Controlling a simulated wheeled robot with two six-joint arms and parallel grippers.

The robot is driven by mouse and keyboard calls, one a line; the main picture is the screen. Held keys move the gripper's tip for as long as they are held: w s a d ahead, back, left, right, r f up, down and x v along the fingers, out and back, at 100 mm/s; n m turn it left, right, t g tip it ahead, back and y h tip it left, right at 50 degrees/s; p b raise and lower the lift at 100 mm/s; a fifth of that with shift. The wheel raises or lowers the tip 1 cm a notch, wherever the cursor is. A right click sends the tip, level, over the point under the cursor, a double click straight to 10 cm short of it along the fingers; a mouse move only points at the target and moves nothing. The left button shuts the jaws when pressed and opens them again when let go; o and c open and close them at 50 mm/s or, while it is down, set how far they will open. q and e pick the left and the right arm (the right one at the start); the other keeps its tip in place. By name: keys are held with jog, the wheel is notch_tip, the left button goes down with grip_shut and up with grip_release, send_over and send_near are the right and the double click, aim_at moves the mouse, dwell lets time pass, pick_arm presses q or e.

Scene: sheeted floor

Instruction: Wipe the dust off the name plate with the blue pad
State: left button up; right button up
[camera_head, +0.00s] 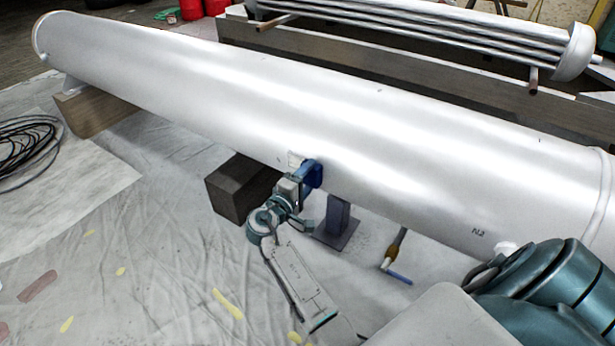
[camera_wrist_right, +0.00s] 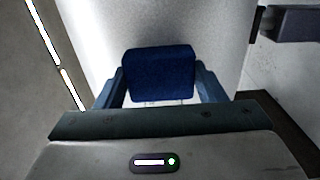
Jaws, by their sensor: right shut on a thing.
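The name plate (camera_head: 294,159) is a small pale plate on the side of the long silvery cylinder (camera_head: 200,85). Its right part is hidden behind the blue pad (camera_head: 314,172) and my gripper. My right gripper (camera_head: 303,181) is shut on the pad, which is at the cylinder's side by the plate. In the right wrist view, the dark blue pad (camera_wrist_right: 158,72) sits between the two fingers of my right gripper (camera_wrist_right: 159,88), in front of the cylinder's pale surface. Whether the pad touches the plate, and any dust, I cannot tell. My left gripper is not in view.
A dark block (camera_head: 235,190) and a grey metal stand (camera_head: 338,222) are under the cylinder, close to my right gripper. A brush (camera_head: 395,252) lies on the sheeted floor. Black cable (camera_head: 28,142) is coiled at the left. A tube bundle (camera_head: 430,35) lies behind.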

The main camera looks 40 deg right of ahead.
jog(key=shift+v, duration=2.9)
jog(key=shift+a, duration=0.1)
